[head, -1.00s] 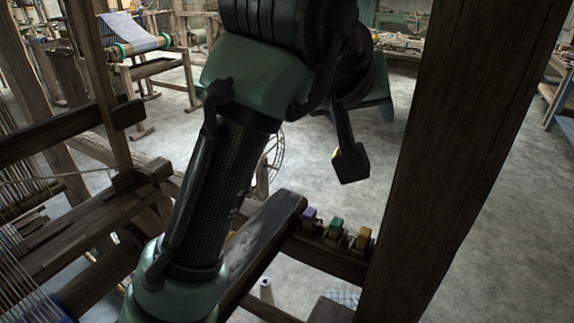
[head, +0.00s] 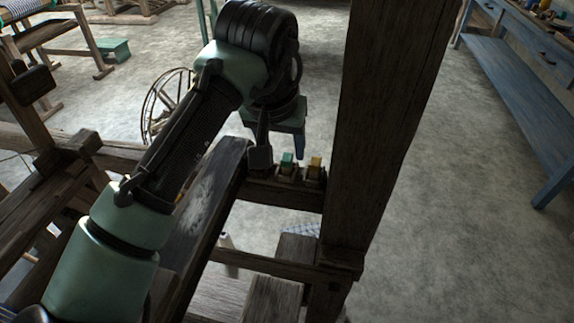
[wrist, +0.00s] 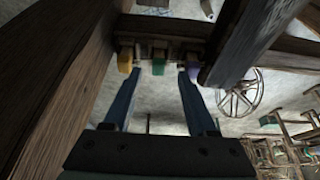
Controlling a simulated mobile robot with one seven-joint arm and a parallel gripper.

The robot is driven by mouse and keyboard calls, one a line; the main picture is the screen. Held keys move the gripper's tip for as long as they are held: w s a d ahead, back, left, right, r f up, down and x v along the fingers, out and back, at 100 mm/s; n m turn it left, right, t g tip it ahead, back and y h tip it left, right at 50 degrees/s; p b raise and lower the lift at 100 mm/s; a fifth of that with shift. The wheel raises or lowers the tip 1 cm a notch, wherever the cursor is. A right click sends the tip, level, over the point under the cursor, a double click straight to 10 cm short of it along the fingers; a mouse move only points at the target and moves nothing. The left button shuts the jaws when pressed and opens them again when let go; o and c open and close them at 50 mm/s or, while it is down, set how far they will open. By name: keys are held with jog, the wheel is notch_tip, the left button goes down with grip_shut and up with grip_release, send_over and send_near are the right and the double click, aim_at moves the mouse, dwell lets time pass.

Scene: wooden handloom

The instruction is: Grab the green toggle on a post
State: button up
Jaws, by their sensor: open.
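The green toggle (head: 286,160) stands on a dark wooden beam in the head view, between the thick post's left side and my arm. In the wrist view the green toggle (wrist: 158,67) appears between the two blue fingers of my gripper (wrist: 158,73). The fingers are spread and empty, one on each side of it in the picture. I cannot tell how far short of it the tips are. In the head view, a dark part of my arm hides some of my gripper.
A yellow toggle (head: 315,166) is right of the green one. A purple toggle (wrist: 195,73) shows on the other side in the wrist view; it is hidden in the head view. A thick wooden post (head: 375,120) rises close by. A spoked wheel (head: 163,105) stands beyond.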

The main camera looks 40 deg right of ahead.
aim_at(287, 159)
jog(key=x, duration=0.5)
jog(key=shift+d+b, duration=0.2)
jog(key=shift+b, duration=0.1)
grip_shut()
